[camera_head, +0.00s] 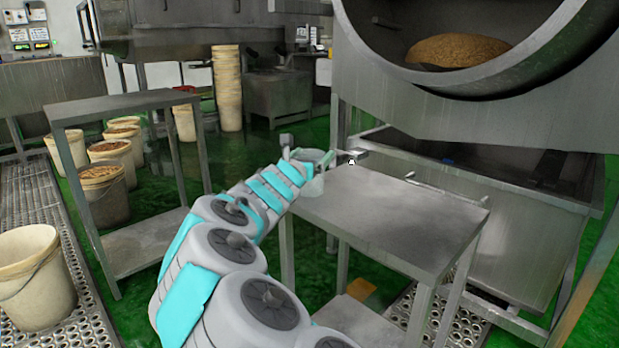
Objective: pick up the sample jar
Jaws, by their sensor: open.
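A small translucent pale vessel, which looks like the sample jar (314,186), shows at the far left corner of the steel table. Its upper part is overlapped by my gripper, so I cannot tell whether it stands on the table top. My gripper (318,153) is at the end of my teal and grey arm, over that corner. It is open, with one finger to the left of the jar and one to the right. I cannot tell whether either finger touches it.
The steel table (400,222) is otherwise bare. A large drum (470,90) stands behind it to the right. Another steel table (120,103) is at left, near several filled buckets (105,190). An empty bucket (38,285) stands on the perforated walkway.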

